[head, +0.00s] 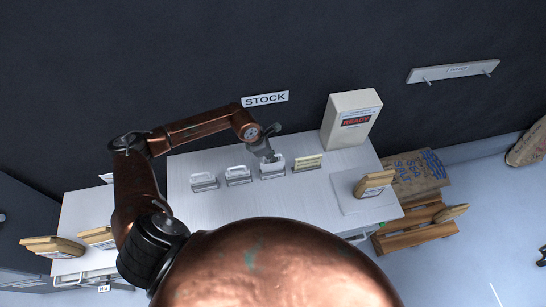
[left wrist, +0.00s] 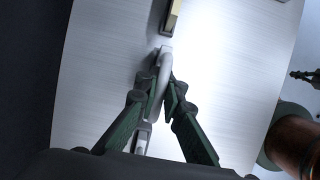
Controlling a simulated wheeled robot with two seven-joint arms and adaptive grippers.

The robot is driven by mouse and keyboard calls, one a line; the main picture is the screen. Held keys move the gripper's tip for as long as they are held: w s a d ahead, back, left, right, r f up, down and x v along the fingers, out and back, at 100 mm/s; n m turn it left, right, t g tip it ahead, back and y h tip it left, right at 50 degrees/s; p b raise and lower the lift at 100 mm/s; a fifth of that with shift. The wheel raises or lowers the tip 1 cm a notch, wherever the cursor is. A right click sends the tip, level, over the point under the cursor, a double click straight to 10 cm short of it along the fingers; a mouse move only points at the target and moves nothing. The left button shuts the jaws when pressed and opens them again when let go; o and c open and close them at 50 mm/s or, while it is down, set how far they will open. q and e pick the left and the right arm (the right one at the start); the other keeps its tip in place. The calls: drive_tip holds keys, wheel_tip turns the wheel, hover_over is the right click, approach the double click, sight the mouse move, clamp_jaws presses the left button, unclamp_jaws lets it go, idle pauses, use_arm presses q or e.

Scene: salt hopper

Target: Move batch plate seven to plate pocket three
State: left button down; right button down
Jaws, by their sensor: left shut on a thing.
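Several plates stand in a row of holders on the light work table (head: 220,210). White plates with loop handles are at the left (head: 204,180) and second (head: 238,174). A yellowish plate (head: 308,162) is at the right end. My left gripper (head: 266,155) is at the third position, above a white plate (head: 273,168). In the left wrist view its fingers (left wrist: 168,88) are shut on this plate's grey loop handle (left wrist: 163,62). I cannot read the plate numbers or tell whether this plate is fully seated.
A white box with a READY display (head: 352,118) stands at the table's back right. A STOCK sign (head: 265,99) hangs behind. A wooden pallet (head: 420,225) and sack (head: 420,172) lie right of the table.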

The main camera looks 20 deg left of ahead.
use_arm(q)
drive_tip(key=shift+f+b, duration=1.4)
drive_tip(key=shift+f, duration=0.4)
drive_tip(key=c, duration=2)
unclamp_jaws()
drive_tip(key=o, duration=0.5)
drive_tip(key=shift+r, duration=0.15)
drive_tip(key=shift+p+v, duration=1.75)
drive_tip(key=shift+v, duration=1.15)
